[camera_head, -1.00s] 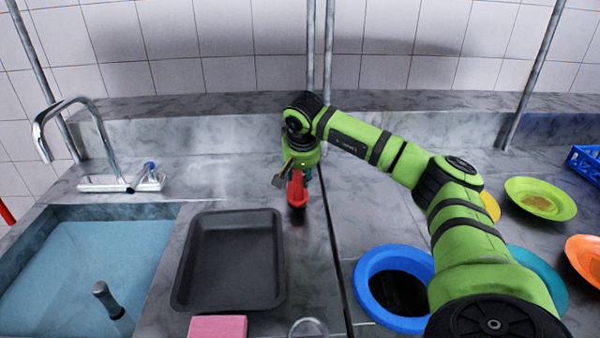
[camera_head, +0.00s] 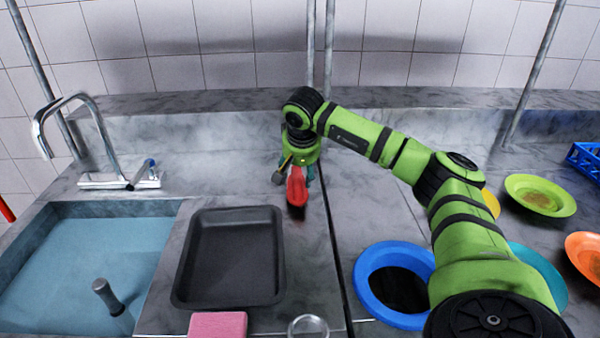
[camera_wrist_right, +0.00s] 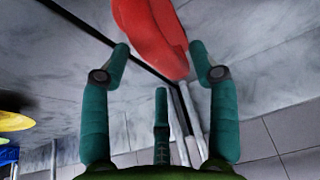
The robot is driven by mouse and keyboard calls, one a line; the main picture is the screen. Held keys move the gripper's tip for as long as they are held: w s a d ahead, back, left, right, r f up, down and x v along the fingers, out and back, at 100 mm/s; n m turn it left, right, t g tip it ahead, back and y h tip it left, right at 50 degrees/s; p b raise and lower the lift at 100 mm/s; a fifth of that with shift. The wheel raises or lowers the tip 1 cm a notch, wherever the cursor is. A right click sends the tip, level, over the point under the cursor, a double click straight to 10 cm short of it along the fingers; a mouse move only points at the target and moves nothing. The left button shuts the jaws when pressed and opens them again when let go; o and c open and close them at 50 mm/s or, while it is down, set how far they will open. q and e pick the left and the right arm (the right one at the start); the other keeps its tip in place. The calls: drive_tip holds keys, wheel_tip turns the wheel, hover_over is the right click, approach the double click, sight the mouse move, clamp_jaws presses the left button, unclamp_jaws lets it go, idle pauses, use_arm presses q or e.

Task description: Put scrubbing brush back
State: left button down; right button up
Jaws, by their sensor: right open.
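A red object (camera_head: 297,187), which looks like the scrubbing brush, is on the grey counter behind the black tray and next to the dark counter seam. Its bristles cannot be made out. My right gripper (camera_head: 295,174) is over it, pointing down, with its fingers spread. In the right wrist view the red object (camera_wrist_right: 152,35) shows beyond and between the teal fingertips of the open gripper (camera_wrist_right: 160,65). A gap shows on its left side; on its right it lies close to a fingertip, and contact cannot be told. My left gripper is out of view.
The black tray (camera_head: 187,285) lies in front of the gripper. A water-filled sink (camera_head: 60,210) with a grey handle (camera_head: 107,297) is left. A pink sponge (camera_head: 218,325) and a glass (camera_head: 308,327) are near. Plates (camera_head: 540,195) and a blue ring (camera_head: 365,290) are right.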

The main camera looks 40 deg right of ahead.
drive_tip(key=v, duration=1.1)
drive_tip(key=shift+b, duration=0.35)
drive_tip(key=shift+a+r, duration=0.1)
